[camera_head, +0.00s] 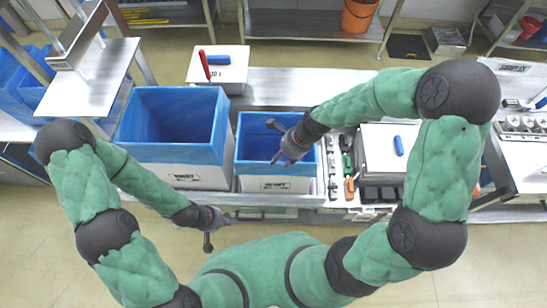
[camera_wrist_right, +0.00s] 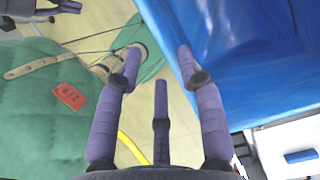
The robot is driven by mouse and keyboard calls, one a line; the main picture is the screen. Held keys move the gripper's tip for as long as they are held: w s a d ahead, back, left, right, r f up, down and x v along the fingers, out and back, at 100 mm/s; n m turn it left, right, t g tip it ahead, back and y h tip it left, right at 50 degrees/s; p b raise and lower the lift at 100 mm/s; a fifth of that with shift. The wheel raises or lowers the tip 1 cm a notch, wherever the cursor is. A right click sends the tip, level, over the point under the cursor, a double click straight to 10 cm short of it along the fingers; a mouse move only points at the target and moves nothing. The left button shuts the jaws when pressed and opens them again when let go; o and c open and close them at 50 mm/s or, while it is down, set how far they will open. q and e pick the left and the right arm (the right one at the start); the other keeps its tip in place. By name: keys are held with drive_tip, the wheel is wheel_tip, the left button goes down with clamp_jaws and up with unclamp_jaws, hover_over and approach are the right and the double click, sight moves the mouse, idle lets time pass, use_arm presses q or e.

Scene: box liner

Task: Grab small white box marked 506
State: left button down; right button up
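The smaller white box (camera_head: 273,185) with a blue liner stands at the front middle of the bench. A dark label is on its front, too small to read. My right gripper (camera_head: 276,160) is over its opening, near the front side. In the right wrist view its fingers (camera_wrist_right: 159,52) are apart with nothing between them. The blue liner (camera_wrist_right: 240,45) fills the upper right there, and one fingertip overlaps its edge. I cannot tell whether they touch. My left gripper (camera_head: 217,230) is in front of the bench, fingers apart and empty.
A larger white box (camera_head: 195,178) with a blue liner stands just left of the smaller one. Small parts (camera_head: 348,165) and a white case (camera_head: 385,150) are on the right. A white box with a blue item (camera_head: 218,60) is behind. Floor in front is clear.

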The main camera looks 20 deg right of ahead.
sight(273, 167)
drive_tip(key=x, duration=0.8)
drive_tip(key=shift+w+f+b, duration=0.25)
drive_tip(key=shift+f+b, duration=0.05)
drive_tip(key=shift+b, duration=0.05)
drive_tip(key=shift+s, duration=0.1)
drive_tip(key=shift+f, duration=0.2)
idle(0.4)
clamp_jaws()
